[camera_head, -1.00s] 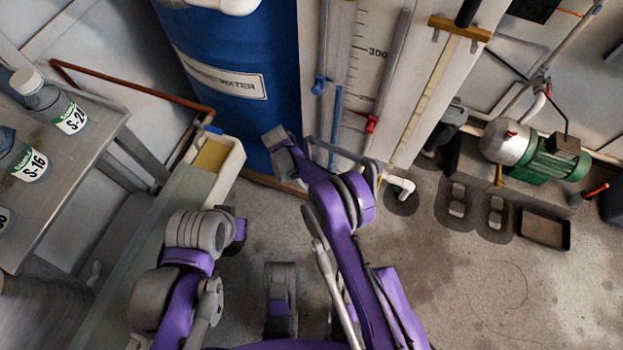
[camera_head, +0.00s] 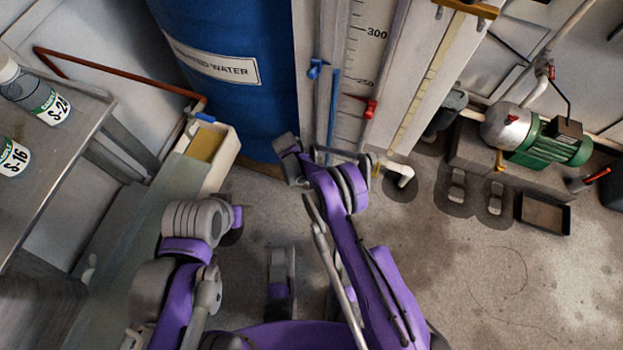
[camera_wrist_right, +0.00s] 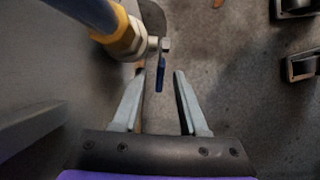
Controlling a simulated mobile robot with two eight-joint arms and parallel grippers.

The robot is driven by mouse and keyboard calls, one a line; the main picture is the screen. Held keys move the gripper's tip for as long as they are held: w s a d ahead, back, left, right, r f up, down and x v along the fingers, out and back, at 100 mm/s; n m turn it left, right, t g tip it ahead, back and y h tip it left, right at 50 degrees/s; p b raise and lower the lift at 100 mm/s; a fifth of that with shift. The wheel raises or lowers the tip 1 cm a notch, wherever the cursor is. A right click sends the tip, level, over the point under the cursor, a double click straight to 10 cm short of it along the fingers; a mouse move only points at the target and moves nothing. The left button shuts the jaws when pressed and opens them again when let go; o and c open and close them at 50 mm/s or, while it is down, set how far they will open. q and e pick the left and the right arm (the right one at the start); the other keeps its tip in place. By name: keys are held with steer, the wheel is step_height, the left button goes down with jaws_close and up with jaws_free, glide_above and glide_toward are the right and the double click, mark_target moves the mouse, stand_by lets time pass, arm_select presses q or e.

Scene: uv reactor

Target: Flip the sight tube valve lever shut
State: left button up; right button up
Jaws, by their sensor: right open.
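In the right wrist view, a small blue lever (camera_wrist_right: 160,79) hangs from a valve with a brass fitting (camera_wrist_right: 128,42) at the end of a blue tube (camera_wrist_right: 92,12). My right gripper (camera_wrist_right: 160,75) is open and empty. Its fingertips point at the lever, which shows in the gap between them; I see no contact. In the head view, a blue-filled sight tube (camera_head: 333,110) stands beside a marked scale (camera_head: 368,60). My right arm hides its lower end, the valve and the right gripper. My left arm is folded at lower left, and its jaws are not clearly visible.
A blue water tank (camera_head: 225,110) stands left of the scale. A blue handle (camera_head: 316,68) and a red pointer (camera_head: 366,106) are higher up. A green pump (camera_head: 548,142) stands at right. A bench (camera_head: 75,150) with bottles is at left. The floor (camera_head: 460,270) at lower right is clear.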

jaws_close()
stand_by(0.4)
steer(key=shift+d+r+t+y+p, duration=0.1)
steer(key=shift+r+t+y+p, duration=0.25)
steer(key=shift+y+p, duration=0.4)
steer(key=shift+r+y, duration=0.2)
steer(key=shift+y, duration=0.35)
steer(key=shift+r+t+y, duration=0.2)
steer(key=shift+t+y, duration=0.15)
steer(key=shift+y, duration=0.45)
jaws_free()
